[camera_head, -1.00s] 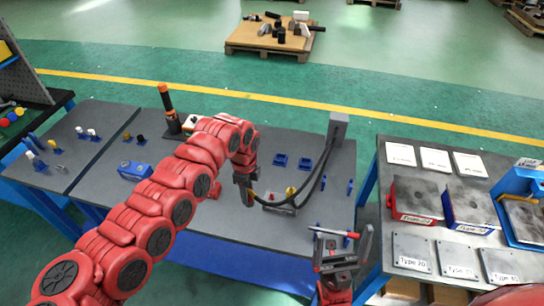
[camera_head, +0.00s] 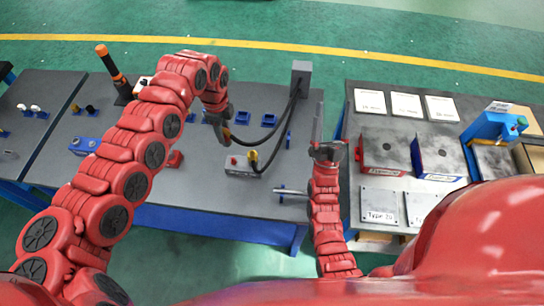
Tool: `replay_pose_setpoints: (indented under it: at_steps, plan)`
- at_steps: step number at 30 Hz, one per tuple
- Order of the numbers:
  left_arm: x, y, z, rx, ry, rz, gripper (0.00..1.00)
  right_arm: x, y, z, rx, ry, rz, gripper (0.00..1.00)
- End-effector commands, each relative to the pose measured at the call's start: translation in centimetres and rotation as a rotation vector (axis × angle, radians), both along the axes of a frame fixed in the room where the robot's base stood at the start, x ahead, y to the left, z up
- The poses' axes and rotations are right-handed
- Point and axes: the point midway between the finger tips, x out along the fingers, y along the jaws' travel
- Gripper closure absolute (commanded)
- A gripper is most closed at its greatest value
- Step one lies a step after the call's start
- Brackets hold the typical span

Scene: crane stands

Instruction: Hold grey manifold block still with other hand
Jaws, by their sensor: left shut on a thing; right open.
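The grey manifold block (camera_head: 241,171) sits on the dark workbench, with a red fitting on its left and a yellow one on its right. One black hose (camera_head: 276,150) runs down to the yellow fitting. My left gripper (camera_head: 224,138) is above and left of the block, shut on what looks like the end of the other black hose (camera_head: 268,138); its jaws are partly hidden by their own body. My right gripper (camera_head: 327,148) is open and appears empty, to the right of the block near the bench's right edge, apart from the block.
A grey post (camera_head: 301,77) carries the hoses at the bench's back right. Blue holders (camera_head: 269,120) stand behind the block. A silver rod-like item (camera_head: 290,191) lies by the front right edge. The right-hand table (camera_head: 372,178) holds labelled plates and red and blue fixtures.

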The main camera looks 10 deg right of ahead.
Motion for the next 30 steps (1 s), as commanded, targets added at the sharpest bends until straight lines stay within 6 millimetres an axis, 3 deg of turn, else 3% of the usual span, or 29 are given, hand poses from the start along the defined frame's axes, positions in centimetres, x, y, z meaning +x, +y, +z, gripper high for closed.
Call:
replay_pose_setpoints:
  at_steps: [3, 9, 12, 16, 20, 23, 26, 30]
  plan:
    - [0.0, 0.0, 0.0, 0.0, 0.0, 0.0, 1.0, 5.7, -4.0, -3.4, 0.174, 0.145, 0.051, 0.0]
    - [0.0, 0.0, 0.0, 0.0, 0.0, 0.0, 1.0, 14.0, -10.7, -11.2, 0.579, 0.374, 0.146, 0.0]
    - [0.0, 0.0, 0.0, 0.0, 0.0, 0.0, 1.0, 17.5, -13.7, -15.8, 0.85, 0.478, 0.196, 0.0]
    - [0.0, 0.0, 0.0, 0.0, 0.0, 0.0, 1.0, 20.8, -16.3, -22.2, 1.299, 0.587, 0.262, 0.0]
    - [0.0, 0.0, 0.0, 0.0, 0.0, 0.0, 1.0, 22.3, -16.5, -26.5, 1.771, 0.635, 0.316, 0.0]
    - [0.0, 0.0, 0.0, 0.0, -0.001, 0.0, 1.0, 22.6, -15.2, -27.8, 2.141, 0.644, 0.345, 0.0]
    - [0.0, 0.0, 0.0, 0.0, 0.0, 0.0, 1.0, 22.4, -13.0, -27.2, 2.5, 0.631, 0.36, 0.0]
    - [0.0, 0.0, 0.0, 0.0, 0.0, 0.0, 1.0, 21.2, -9.0, -23.9, 2.94, 0.648, 0.36, 0.0]
